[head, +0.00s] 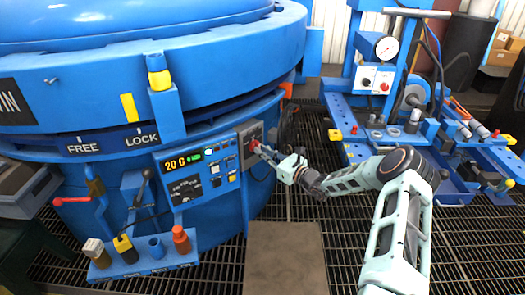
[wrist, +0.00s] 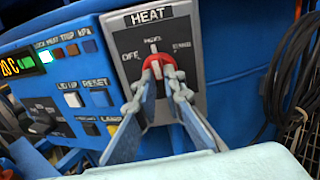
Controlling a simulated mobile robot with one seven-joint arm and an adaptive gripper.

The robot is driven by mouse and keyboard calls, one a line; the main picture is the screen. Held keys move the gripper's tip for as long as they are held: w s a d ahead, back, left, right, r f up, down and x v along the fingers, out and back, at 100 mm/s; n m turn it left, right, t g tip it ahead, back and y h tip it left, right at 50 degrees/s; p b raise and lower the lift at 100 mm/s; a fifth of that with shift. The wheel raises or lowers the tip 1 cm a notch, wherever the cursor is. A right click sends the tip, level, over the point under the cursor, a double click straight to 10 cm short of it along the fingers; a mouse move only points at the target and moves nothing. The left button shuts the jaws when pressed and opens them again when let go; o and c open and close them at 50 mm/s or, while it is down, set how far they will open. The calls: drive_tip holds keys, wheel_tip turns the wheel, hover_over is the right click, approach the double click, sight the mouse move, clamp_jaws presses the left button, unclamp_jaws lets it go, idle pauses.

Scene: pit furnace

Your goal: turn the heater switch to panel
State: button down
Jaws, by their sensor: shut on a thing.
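The heater switch is a red round knob (wrist: 166,66) on a grey plate headed HEAT (wrist: 150,17) in the wrist view. OFF is lettered to the left of the knob; small words above it and to its right are too blurred to read surely. My gripper (wrist: 158,88) is shut on the knob, one finger on each side. A pale mark shows on the knob, but its exact pointing is hard to tell between the fingers. In the head view my gripper (head: 268,153) reaches the grey plate (head: 249,136) on the blue furnace.
Left of the switch is a control panel (head: 198,165) with a 20 C display and several buttons, close to my left finger. Dark hoses (wrist: 290,75) hang to the right. A blue rig (head: 375,130) with a gauge stands at the right, above floor grating.

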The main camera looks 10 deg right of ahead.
drive_tip(key=shift+m, duration=0.3)
idle(0.4)
drive_tip(key=c, duration=2)
unclamp_jaws()
drive_tip(key=v, duration=1.2)
drive_tip(key=shift+s, duration=0.1)
